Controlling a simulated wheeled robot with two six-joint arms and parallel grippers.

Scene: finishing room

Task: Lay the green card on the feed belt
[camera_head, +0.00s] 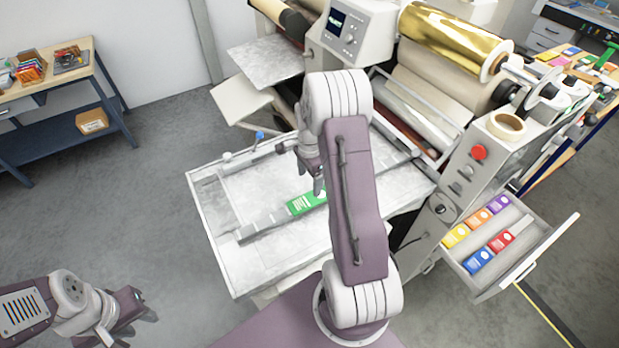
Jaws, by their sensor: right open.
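The green card (304,203) lies flat on the grey feed strip (262,228) that runs across the pale feed table (218,222) in front of the machine. My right gripper (318,186) is over the table, pointing down, just above or at the right part of the card. It is open, and I cannot tell whether its fingers touch the card. My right arm hides the strip's right portion and perhaps the card's end. My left gripper (142,328) is at the lower left, well away from the table, with its fingers apart and empty.
An open drawer (541,243) at the right holds several coloured cards, with a bare spot at its right. The machine carries a gold roll (455,40) and a red button (479,152). A workbench (88,62) stands at the far left; the floor between is clear.

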